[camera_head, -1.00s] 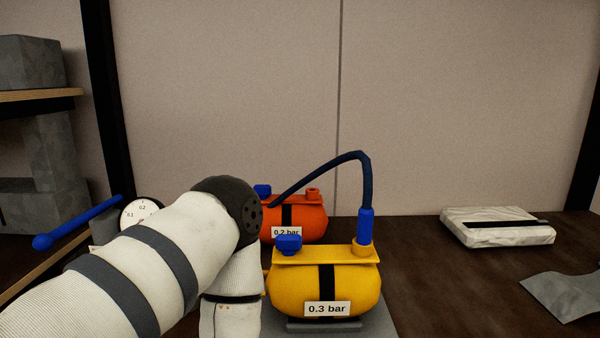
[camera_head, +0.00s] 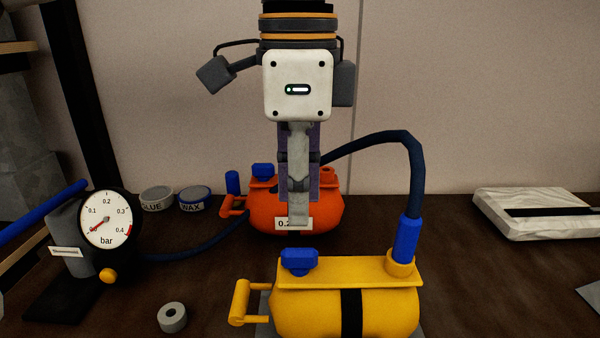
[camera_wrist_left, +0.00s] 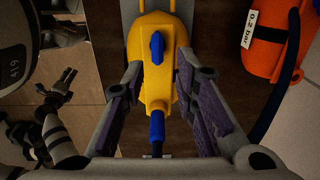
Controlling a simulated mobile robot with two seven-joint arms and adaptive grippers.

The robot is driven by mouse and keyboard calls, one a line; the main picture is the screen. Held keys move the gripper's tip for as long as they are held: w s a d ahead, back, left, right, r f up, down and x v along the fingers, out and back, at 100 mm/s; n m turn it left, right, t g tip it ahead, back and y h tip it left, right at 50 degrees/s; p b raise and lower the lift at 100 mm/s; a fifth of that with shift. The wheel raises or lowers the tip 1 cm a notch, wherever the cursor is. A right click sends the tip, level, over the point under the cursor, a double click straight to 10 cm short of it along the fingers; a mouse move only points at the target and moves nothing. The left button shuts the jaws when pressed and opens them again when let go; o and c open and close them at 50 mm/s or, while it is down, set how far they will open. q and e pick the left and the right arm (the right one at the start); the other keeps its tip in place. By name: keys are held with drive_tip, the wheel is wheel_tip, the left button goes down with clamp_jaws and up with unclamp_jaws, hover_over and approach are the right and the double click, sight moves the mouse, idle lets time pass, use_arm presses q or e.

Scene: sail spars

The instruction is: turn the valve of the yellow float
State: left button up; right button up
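The yellow float (camera_head: 390,310) lies at the front with a blue valve knob (camera_head: 299,261) at the left of its top plate. A blue hose connector (camera_head: 406,240) stands in the port at its right end. My left gripper (camera_head: 299,212) points down above the float, apart from the knob. In the left wrist view its fingers (camera_wrist_left: 159,68) are open and empty, spread either side of the float, with the knob (camera_wrist_left: 157,47) showing between and beyond them. My right gripper (camera_wrist_left: 58,85) appears small in the wrist view, its fingers apart and empty.
The orange float (camera_head: 320,215) sits behind, partly covered by my left gripper. A pressure gauge (camera_head: 107,219) with its needle near 0.0 stands at left. A grey ring (camera_head: 172,317), glue tin (camera_head: 156,198) and wax tin (camera_head: 194,199) lie nearby.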

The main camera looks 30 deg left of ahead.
sight(299, 249)
use_arm(q)
wheel_tip(299, 249, down, 6)
drive_tip(key=shift+r+b, duration=0.1)
drive_tip(key=shift+b, duration=0.95)
drive_tip(key=shift+s+d+p, duration=0.1)
drive_tip(key=shift+p, duration=0.3)
drive_tip(key=shift+f, duration=0.8)
clamp_jaws()
drive_tip(key=n, duration=1)
drive_tip(key=shift+f, duration=0.1)
drive_tip(key=n, duration=0.2)
drive_tip(key=shift+n, duration=0.4)
drive_tip(key=n, duration=0.4)
drive_tip(key=shift+n, duration=0.4)
drive_tip(key=shift+o, duration=1.2)
unclamp_jaws()
use_arm(e)
drive_tip(key=shift+s+f+g, duration=0.4)
drive_tip(key=shift+s+f, duration=0.35)
drive_tip(key=shift+s, duration=0.2)
